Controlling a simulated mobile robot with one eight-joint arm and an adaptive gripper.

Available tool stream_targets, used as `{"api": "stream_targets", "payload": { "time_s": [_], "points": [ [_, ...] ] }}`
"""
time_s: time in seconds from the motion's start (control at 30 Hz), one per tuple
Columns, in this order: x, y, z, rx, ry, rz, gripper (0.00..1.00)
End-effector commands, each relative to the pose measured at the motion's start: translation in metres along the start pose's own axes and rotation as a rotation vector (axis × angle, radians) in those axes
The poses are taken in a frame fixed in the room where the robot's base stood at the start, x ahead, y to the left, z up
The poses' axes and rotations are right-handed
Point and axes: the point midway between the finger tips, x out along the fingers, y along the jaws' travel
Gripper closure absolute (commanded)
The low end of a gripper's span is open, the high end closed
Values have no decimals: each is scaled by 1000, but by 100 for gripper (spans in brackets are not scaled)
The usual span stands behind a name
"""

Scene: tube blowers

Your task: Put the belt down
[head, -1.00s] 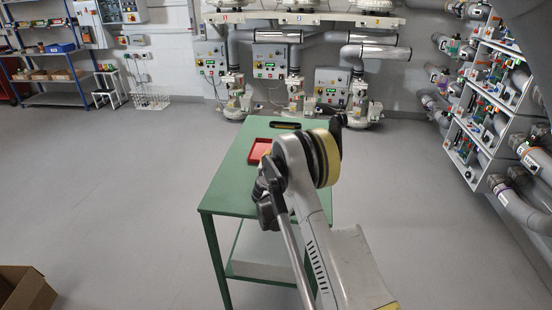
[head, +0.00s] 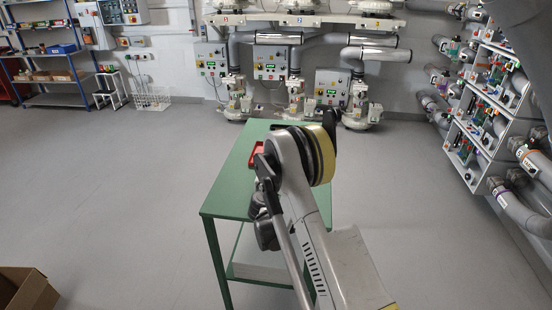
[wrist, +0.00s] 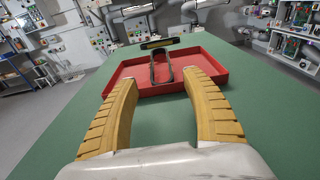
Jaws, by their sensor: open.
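I see a gap between the fingers and the loop. In the head view my arm hides the gripper and the belt; only a bit of the red tray (head: 257,148) shows.
The tray rests on a green table (head: 229,194), whose left part is bare. Blower units (head: 292,93) line the back wall, and a rack of tubes (head: 478,105) stands at right.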

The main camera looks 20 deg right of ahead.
Motion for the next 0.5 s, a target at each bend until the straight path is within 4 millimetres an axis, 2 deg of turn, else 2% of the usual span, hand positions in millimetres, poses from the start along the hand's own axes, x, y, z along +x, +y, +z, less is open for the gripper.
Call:
{"api": "stream_targets", "payload": {
  "time_s": [0.03,0.2,0.37,0.5],
  "points": [
    [-13,2,3,0,0,3,43],
    [-43,1,1,-1,0,2,43],
    [-57,0,2,11,3,-1,43],
    [-65,-2,26,148,41,-12,43]
  ]
}}
